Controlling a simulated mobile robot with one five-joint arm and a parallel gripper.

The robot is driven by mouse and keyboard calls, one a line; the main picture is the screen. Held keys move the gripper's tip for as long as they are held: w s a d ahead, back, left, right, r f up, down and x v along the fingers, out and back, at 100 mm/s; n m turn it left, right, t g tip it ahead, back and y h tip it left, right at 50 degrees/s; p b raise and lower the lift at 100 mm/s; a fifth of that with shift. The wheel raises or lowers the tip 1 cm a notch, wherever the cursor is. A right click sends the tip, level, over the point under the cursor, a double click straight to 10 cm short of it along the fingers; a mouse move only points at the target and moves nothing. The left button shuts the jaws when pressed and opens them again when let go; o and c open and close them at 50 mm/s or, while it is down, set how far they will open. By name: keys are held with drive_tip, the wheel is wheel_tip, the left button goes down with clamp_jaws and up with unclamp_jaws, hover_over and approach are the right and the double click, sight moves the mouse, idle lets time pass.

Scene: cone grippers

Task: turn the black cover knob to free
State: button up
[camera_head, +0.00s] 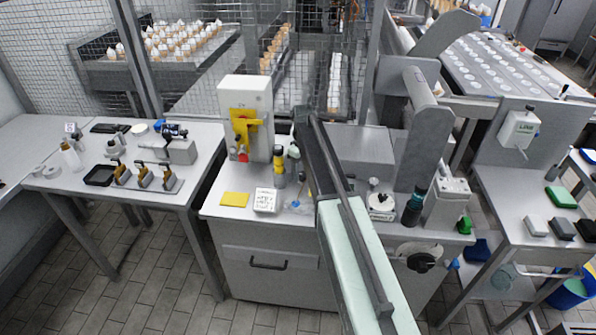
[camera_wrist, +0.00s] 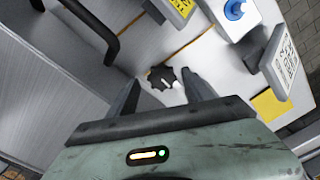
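The black lobed knob (camera_wrist: 162,77) shows in the wrist view on a pale grey panel. It has a white pointer line slanting down to the right, with small orange and white marks beside it. My gripper (camera_wrist: 159,86) is open and empty, its dark fingertips apart to the left and right of the knob in the picture. I cannot tell whether either finger touches it. In the head view my arm covers this spot, and the gripper's fingers cannot be made out.
A black bar handle (camera_wrist: 92,30) stands left of the knob. A blue knob (camera_wrist: 235,9), a white lettered plate (camera_wrist: 284,62) and a yellow pad (camera_wrist: 270,105) lie to the right. In the head view, another black knob (camera_head: 421,258) sits on the cabinet front.

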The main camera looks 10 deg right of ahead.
sight(302, 174)
drive_tip(key=shift+r, duration=0.1)
wheel_tip(302, 174, up, 8)
drive_tip(key=p, duration=0.8)
drive_tip(key=shift+f, duration=0.2)
drive_tip(key=shift+a, duration=0.1)
drive_tip(key=s+a+m, duration=0.1)
drive_tip(key=s+m, duration=0.6)
drive_tip(key=s, duration=2.1)
drive_tip(key=shift+s+m, duration=0.35)
drive_tip(key=shift+m, duration=0.05)
